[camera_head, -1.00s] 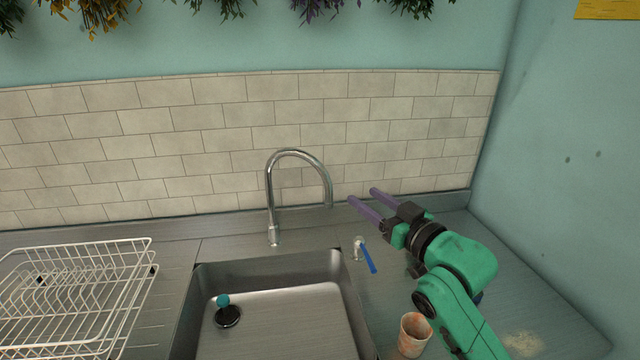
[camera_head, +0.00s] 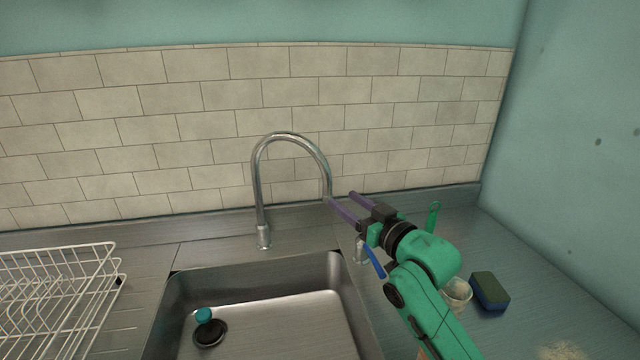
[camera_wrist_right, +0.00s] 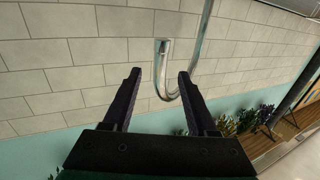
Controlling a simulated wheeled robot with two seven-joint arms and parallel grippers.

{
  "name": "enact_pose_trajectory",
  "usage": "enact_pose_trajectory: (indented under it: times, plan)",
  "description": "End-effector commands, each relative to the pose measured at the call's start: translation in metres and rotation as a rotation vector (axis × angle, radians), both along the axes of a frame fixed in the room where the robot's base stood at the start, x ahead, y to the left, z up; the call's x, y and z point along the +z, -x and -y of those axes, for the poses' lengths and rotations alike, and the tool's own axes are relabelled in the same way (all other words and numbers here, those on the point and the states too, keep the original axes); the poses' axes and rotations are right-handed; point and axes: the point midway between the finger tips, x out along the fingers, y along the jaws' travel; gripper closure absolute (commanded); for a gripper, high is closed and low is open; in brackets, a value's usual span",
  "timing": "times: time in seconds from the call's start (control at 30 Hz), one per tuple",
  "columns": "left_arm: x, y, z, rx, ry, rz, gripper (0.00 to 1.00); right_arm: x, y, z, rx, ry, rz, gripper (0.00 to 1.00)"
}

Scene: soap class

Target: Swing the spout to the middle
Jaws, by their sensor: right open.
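The chrome spout (camera_head: 290,136) rises from its base at the back of the sink, arches over and points right, its open end hanging down near the right gripper. My right gripper (camera_head: 340,197) is open, with its purple fingers reaching left toward that end. In the right wrist view, the spout (camera_wrist_right: 163,72) lies between the two spread fingers of the gripper (camera_wrist_right: 158,78), with a gap showing on both sides. Whether a finger touches it I cannot tell. The blue tap lever (camera_head: 374,262) sits below the gripper. My left gripper is out of view.
The steel sink (camera_head: 262,268) holds a dark plug with a teal knob (camera_head: 204,315). A white dish rack (camera_head: 60,285) stands at left. A cup (camera_head: 457,292), partly hidden by my arm, and a dark sponge (camera_head: 489,291) stand at right. The tiled wall (camera_head: 190,110) is close behind.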

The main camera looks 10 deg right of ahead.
Motion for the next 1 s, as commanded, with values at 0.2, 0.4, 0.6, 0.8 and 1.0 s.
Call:
enact_pose_trajectory:
  times: [0.2, 0.4, 0.6, 0.8, 1.0]
  plan:
    - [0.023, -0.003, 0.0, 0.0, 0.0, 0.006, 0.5, 0.006, -0.056, -0.023, 0.001, -0.003, -0.001, 0.42]
    - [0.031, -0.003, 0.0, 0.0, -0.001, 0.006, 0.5, 0.003, -0.092, -0.037, 0.0, -0.001, 0.0, 0.42]
    - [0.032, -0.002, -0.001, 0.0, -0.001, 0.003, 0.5, 0.001, -0.101, -0.041, 0.0, 0.001, 0.0, 0.42]
    - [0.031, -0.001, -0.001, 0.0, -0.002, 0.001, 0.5, 0.0, -0.101, -0.04, 0.0, 0.0, -0.001, 0.57]
    - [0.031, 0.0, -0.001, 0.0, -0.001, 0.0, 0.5, 0.0, -0.1, -0.04, 0.0, 0.0, -0.001, 1.0]
